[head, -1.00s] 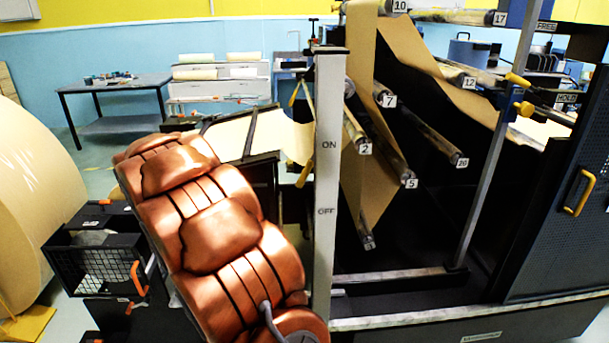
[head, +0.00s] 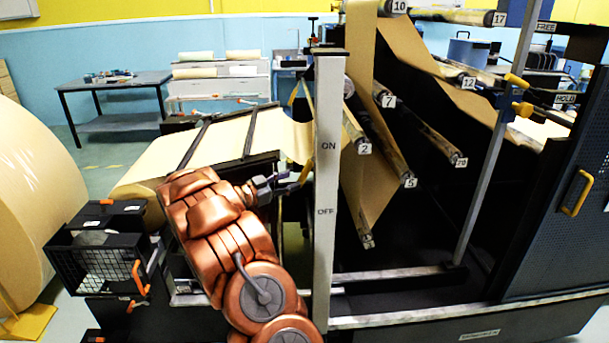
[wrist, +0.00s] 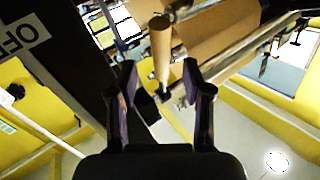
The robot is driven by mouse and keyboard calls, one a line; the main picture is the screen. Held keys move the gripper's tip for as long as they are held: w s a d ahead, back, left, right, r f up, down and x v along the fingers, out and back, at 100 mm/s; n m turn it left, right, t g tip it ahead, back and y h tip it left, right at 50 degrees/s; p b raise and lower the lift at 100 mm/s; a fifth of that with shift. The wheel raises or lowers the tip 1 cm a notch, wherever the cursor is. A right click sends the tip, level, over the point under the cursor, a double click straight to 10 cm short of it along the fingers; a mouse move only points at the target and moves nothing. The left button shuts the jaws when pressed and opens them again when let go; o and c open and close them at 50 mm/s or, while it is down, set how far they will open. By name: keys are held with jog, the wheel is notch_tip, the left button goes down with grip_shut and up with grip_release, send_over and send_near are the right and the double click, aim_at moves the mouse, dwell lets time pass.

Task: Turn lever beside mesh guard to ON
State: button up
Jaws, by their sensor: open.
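A pale upright post (head: 328,250) carries an ON label above an OFF label in the head view. A small yellow handle (head: 306,172) shows at the post's left edge, between the two labels' heights; I take it for the lever, partly hidden by the post. My gripper (head: 288,189) is just left of this handle; I cannot tell if they touch. In the wrist view my gripper (wrist: 160,84) is open, its dark fingers apart. A tan cylinder (wrist: 160,50) appears between and beyond them; I cannot tell what it is. An OFF label (wrist: 18,40) shows at upper left.
A mesh-fronted black box (head: 100,262) with orange handles stands at lower left. A dark mesh panel (head: 560,245) with a yellow handle stands at right. Kraft paper (head: 190,150) runs over a table behind my arm. Numbered rollers fill the machine right of the post.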

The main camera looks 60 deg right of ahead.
aim_at(301, 176)
jog(key=shift+p+x, duration=0.8)
jog(key=shift+x, duration=2.3)
jog(key=shift+w, duration=0.1)
grip_shut()
